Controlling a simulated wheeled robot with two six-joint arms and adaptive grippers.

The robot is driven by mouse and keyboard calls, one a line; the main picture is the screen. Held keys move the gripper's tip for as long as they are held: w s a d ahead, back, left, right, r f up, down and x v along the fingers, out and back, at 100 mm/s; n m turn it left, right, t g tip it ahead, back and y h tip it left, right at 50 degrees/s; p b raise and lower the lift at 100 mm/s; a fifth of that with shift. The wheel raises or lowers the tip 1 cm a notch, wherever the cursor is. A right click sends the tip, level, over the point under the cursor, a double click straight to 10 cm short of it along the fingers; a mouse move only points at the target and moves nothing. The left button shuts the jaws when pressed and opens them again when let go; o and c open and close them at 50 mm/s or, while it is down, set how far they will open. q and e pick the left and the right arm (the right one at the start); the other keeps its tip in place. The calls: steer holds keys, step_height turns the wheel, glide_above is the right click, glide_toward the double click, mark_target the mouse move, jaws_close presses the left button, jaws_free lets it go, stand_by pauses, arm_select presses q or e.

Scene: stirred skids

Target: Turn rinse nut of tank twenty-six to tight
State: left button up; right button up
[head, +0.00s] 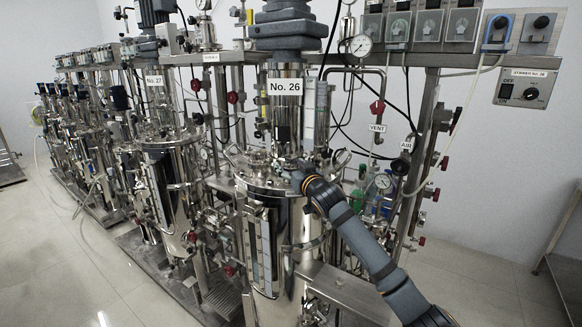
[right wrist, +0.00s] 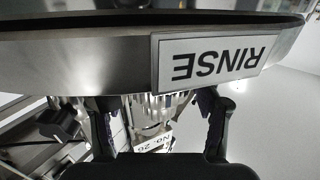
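Tank number twenty-six (head: 270,240) is a shiny steel vessel in the middle of the head view, with a "No. 26" label (head: 285,87) on its column. My right gripper (head: 296,172) is at the front of its lid, too small there to read. In the right wrist view, its two dark fingers (right wrist: 152,98) stand wide apart. An upside-down "RINSE" label (right wrist: 215,58) is on a curved steel band above the fingertips. Bright ribbed metal (right wrist: 150,110) shows between the fingers; I cannot tell whether it is the rinse nut or whether the fingers touch it. My left gripper is out of view.
Tank twenty-seven (head: 170,190) and more skids line up to the left. Pipes with red knobs (head: 377,107) and a stirrer switch box (head: 526,88) are to the right. Hoses and gauges crowd the lid. The tiled floor (head: 480,290) at the right is open.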

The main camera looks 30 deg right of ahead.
steer(key=c, duration=0.7)
steer(key=shift+c, duration=0.2)
steer(key=shift+m+h, duration=0.3)
steer(key=shift+h, duration=0.1)
steer(key=shift+f+m+g+h+b, duration=0.1)
steer(key=shift+m+g+h+b, duration=0.45)
steer(key=shift+m+h+b, duration=0.5)
steer(key=shift+f+m+g+h+b, duration=0.1)
steer(key=shift+m+g+h+b, duration=0.55)
steer(key=shift+h, duration=0.8)
steer(key=shift+r+m+g+h+b, duration=0.15)
steer(key=shift+m+g+h+b, duration=2.15)
steer(key=shift+m+g+h, duration=0.55)
steer(key=shift+h, duration=0.25)
steer(key=o, duration=1.2)
